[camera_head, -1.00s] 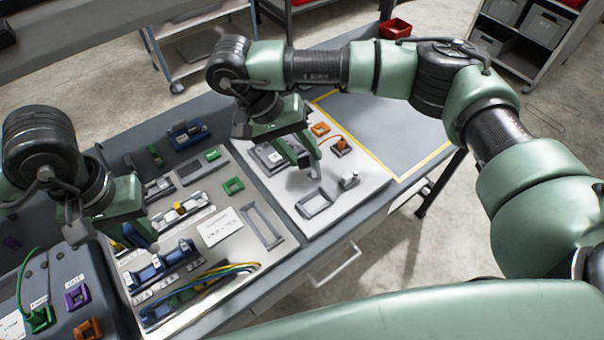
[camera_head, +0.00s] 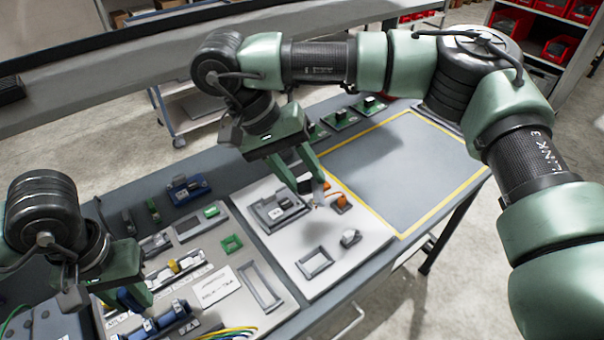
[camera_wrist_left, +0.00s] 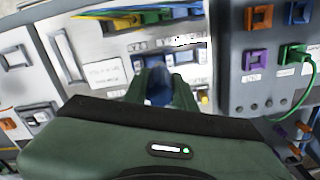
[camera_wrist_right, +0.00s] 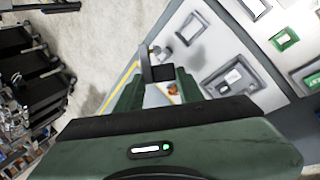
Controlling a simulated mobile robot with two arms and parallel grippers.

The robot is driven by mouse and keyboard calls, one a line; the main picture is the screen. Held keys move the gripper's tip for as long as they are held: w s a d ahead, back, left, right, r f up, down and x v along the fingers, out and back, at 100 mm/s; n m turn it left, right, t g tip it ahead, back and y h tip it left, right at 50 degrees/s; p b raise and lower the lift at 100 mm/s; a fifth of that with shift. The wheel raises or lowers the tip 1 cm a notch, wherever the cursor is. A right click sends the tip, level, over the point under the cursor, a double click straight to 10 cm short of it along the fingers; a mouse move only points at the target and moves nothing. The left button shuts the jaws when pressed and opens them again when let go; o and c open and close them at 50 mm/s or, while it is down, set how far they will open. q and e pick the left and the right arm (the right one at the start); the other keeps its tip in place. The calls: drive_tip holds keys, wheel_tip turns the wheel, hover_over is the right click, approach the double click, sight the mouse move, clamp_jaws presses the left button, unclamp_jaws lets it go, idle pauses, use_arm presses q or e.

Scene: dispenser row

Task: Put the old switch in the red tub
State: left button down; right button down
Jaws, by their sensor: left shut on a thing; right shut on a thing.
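My right gripper (camera_head: 306,182) is shut on a small dark block (camera_wrist_right: 161,72), which shows between its fingers in the right wrist view. I cannot tell whether this is the old switch. The gripper is above the far part of the light board (camera_head: 340,262), near an orange plug (camera_head: 339,201). My left gripper (camera_head: 135,296) is shut on a dark blue part (camera_wrist_left: 158,88) at the row of modules on the left panel. A red sliver (camera_head: 389,97) shows under my right arm at the table's far edge, possibly the red tub; most of it is hidden.
A yellow-outlined grey area (camera_head: 400,165) on the right of the table is clear. Several small green-based parts (camera_head: 340,117) stand along the back. A grey housing (camera_head: 277,209) and an empty frame (camera_head: 314,262) are on the light board. Shelves with red bins (camera_head: 510,22) stand behind.

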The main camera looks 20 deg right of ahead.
drive_tip(key=shift+w+a+f, duration=0.15)
drive_tip(key=shift+a+f, duration=0.15)
drive_tip(key=shift+a, duration=0.15)
drive_tip(key=shift+w+a+f, duration=0.15)
drive_tip(key=shift+a+f, duration=0.1)
drive_tip(key=shift+a, duration=0.2)
idle(0.8)
drive_tip(key=shift+w+a+f+b, duration=0.25)
drive_tip(key=shift+a+f, duration=0.1)
drive_tip(key=shift+a, duration=0.3)
drive_tip(key=shift+w+a+f+b, duration=0.25)
drive_tip(key=shift+a+f, duration=0.05)
drive_tip(key=shift+a, duration=0.3)
drive_tip(key=shift+d, duration=0.1)
